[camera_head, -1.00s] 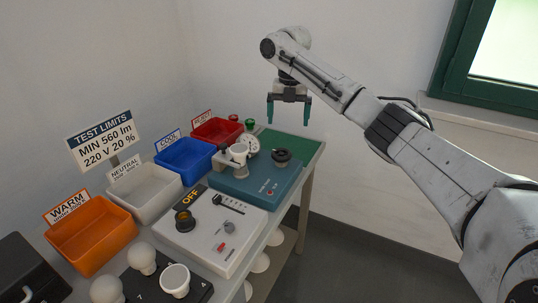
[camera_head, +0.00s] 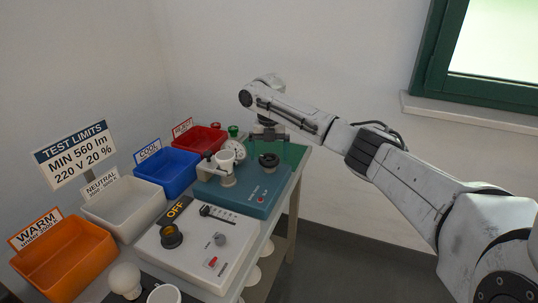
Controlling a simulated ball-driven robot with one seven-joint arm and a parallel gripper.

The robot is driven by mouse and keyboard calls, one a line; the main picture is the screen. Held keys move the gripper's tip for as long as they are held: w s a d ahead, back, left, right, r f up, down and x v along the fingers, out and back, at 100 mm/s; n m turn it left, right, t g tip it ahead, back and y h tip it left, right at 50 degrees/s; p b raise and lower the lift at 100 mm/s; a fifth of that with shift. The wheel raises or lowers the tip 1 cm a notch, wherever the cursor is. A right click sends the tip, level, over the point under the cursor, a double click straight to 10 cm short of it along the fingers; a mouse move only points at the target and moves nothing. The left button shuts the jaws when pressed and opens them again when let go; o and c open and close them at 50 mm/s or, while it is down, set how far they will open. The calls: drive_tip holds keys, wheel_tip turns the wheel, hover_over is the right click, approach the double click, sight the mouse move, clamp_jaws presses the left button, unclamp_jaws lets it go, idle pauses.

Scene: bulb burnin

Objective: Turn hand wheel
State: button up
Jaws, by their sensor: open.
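The hand wheel, a dark round knob (camera_head: 268,162), stands on the right part of a teal test box (camera_head: 238,198) on the bench. A white cup-like fixture (camera_head: 227,160) and a round dial (camera_head: 235,149) are on the left part of the box.
A white control panel (camera_head: 190,252) with an OFF sign (camera_head: 175,210) is nearer. Orange (camera_head: 65,262), white (camera_head: 125,210), blue (camera_head: 166,177) and red (camera_head: 203,140) bins line the wall. Green and red lamps (camera_head: 233,130) stand behind the dial. Floor right of the bench is clear.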

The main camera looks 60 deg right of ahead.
drive_tip(key=shift+f, duration=0.55)
drive_tip(key=c, duration=1)
drive_tip(key=shift+c, duration=0.2)
drive_tip(key=shift+r+m+p, duration=0.1)
drive_tip(key=shift+m+p, duration=0.2)
drive_tip(key=shift+p, duration=0.1)
